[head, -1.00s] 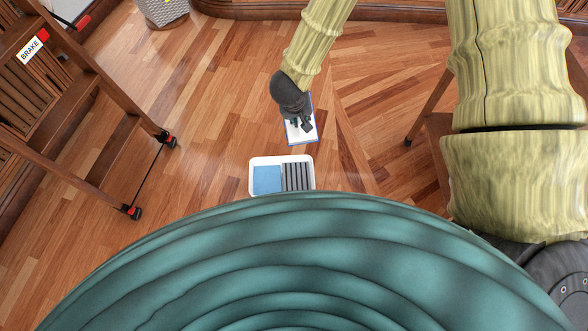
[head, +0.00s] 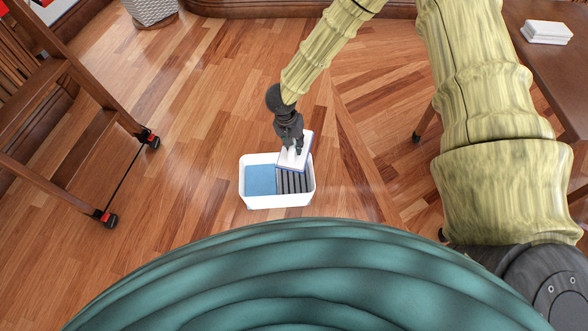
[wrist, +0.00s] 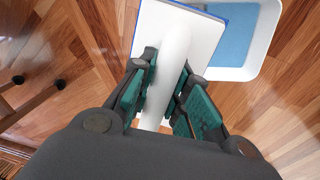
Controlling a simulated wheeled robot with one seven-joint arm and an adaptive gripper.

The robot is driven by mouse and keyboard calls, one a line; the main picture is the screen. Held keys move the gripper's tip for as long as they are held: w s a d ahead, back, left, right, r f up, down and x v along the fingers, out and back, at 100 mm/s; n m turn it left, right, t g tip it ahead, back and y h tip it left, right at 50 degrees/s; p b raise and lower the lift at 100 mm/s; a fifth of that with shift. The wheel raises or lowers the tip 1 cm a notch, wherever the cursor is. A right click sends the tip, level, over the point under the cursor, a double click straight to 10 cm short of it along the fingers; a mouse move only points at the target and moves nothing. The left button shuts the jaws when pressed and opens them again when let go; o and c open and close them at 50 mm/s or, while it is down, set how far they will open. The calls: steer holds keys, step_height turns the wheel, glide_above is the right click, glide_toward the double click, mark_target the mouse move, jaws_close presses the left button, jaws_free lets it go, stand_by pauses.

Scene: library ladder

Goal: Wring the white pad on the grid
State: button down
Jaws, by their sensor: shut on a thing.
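The white pad (head: 296,152) has a blue edge and a thick white grip bar (wrist: 175,50) on its back. My gripper (head: 294,146) is shut on that bar; in the wrist view the green-lined fingers (wrist: 165,95) press it from both sides. The pad hangs tilted over the back of the grid (head: 294,184), hiding its far part. I cannot tell whether pad and grid touch. The grid of dark bars fills the right half of a white tub (head: 258,202) on the floor. Blue water (head: 260,180) fills the left half and shows in the wrist view.
A wooden ladder with red-marked castors (head: 108,218) stands at left. A brown table (head: 545,70) with a stack of white cloths or pads (head: 547,32) is at right. A grey basket (head: 150,10) stands at the back. The wooden floor (head: 200,110) around the tub is mostly clear.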

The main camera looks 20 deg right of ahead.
step_height(320, 180, down, 14)
steer(key=w+m+g+y+b, duration=0.1)
steer(key=w+m+b, duration=0.1)
steer(key=b, duration=1)
glide_above(295, 178)
steer(key=f, duration=0.4)
steer(key=shift+a, duration=0.25)
steer(key=shift+s+d+f+b, duration=0.1)
steer(key=shift+f+b, duration=0.65)
steer(key=shift+f, duration=0.05)
steer(key=shift+s+d+f, duration=0.1)
steer(key=shift+d+f, duration=0.1)
steer(key=shift+f, duration=0.05)
steer(key=shift+r+m+p, duration=0.3)
steer(key=shift+r+p, duration=0.65)
steer(key=shift+p, duration=0.05)
steer(key=shift+w+a+r+p, duration=0.15)
steer(key=shift+r+p, duration=1.1)
steer(key=shift+r, duration=0.15)
steer(key=shift+w+a+r+p, duration=0.1)
steer(key=shift+a+r+p, duration=0.05)
steer(key=shift+r+p, duration=1.15)
